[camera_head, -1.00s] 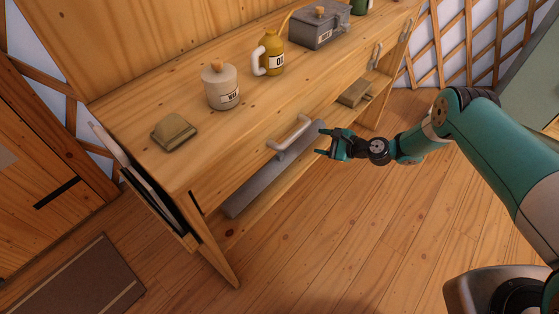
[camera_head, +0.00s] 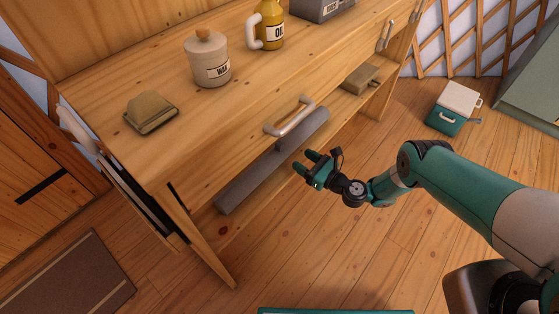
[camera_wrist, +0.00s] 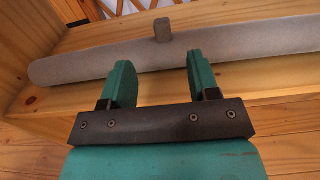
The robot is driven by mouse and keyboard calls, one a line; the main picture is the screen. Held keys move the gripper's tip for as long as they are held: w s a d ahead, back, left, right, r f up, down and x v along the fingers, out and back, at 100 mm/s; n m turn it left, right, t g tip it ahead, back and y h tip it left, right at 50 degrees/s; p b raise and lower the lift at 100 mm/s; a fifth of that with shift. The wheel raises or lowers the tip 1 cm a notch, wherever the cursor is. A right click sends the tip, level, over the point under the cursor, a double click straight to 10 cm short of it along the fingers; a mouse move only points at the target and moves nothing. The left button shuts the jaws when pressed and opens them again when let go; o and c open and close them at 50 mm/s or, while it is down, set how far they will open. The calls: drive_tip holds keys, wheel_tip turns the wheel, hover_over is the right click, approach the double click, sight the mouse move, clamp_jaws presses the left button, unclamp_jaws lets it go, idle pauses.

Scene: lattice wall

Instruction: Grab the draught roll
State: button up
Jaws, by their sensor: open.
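The draught roll (camera_head: 262,168) is a long grey roll lying on the low shelf under the drawer of the wooden bench. It has a small grey block at its middle. In the wrist view the roll (camera_wrist: 230,47) runs across the upper part, with the grey block (camera_wrist: 162,30) between and beyond my fingertips. My gripper (camera_head: 307,165) is open and empty, just in front of the roll on its right side. In the wrist view my gripper (camera_wrist: 160,72) has its two teal fingers apart, pointing at the roll. A gap to the roll cannot be judged exactly.
The drawer handle (camera_head: 290,117) sticks out above the roll. A small box (camera_head: 361,79) lies further right on the shelf. The wax jar (camera_head: 208,60), oil jug (camera_head: 268,25) and a khaki pad (camera_head: 151,112) stand on top. A teal cooler (camera_head: 455,108) stands on the floor.

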sight(282, 147)
drive_tip(key=b+x, duration=0.1)
drive_tip(key=x, duration=0.2)
drive_tip(key=shift+w+a+f+b, duration=0.15)
drive_tip(key=shift+a+f+b, duration=0.1)
drive_tip(key=shift+b, duration=0.1)
drive_tip(key=shift+w+f+b, duration=0.15)
drive_tip(key=shift+b, duration=0.8)
drive_tip(key=shift+w+b, duration=0.2)
drive_tip(key=shift+b, duration=0.45)
drive_tip(key=a+b, duration=0.1)
drive_tip(key=b, duration=0.4)
drive_tip(key=shift+w, duration=0.3)
drive_tip(key=shift+a+b, duration=0.1)
drive_tip(key=shift+b, duration=0.8)
drive_tip(key=shift+b, duration=0.35)
